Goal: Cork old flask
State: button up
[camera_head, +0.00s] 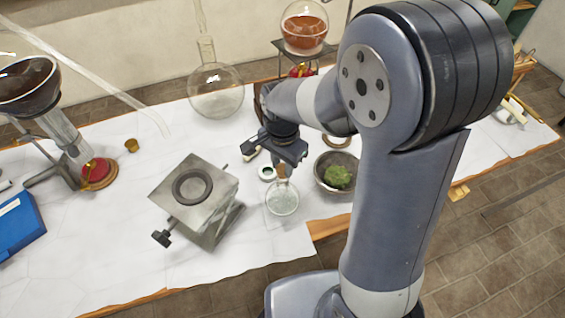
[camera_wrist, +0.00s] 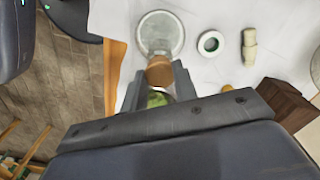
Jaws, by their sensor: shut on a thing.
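The cork (camera_head: 281,172) is brown and is held between the fingertips of my gripper (camera_head: 284,160). The wrist view also shows the cork (camera_wrist: 160,71) between the two fingers of my gripper (camera_wrist: 158,80). The flask (camera_head: 282,199) is a small clear glass vessel standing on the white-topped table, just below the cork. It shows in the wrist view as a round glass (camera_wrist: 160,34), with the cork at its near side. The cork overlaps the flask's top in both views; I cannot tell whether it is inside the neck or just above it.
A metal bowl with green moss (camera_head: 337,175) stands right of the flask. A metal jack stand (camera_head: 193,188) is to its left. A white ring (camera_wrist: 210,43) and a pale stopper-like piece (camera_wrist: 249,47) lie nearby. A large round flask (camera_head: 216,92) stands behind.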

aim_at(283, 168)
jog(key=shift+f+b, duration=0.8)
jog(key=shift+f, duration=0.35)
dwell(3.1)
jog(key=o, duration=1)
jog(key=shift+c, duration=0.2)
jog(key=shift+o, duration=0.5)
jog(key=o, duration=0.3)
jog(key=shift+r, duration=0.2)
jog(key=shift+r+p, duration=2.8)
jog(key=shift+r, duration=0.6)
jog(key=shift+f, duration=0.15)
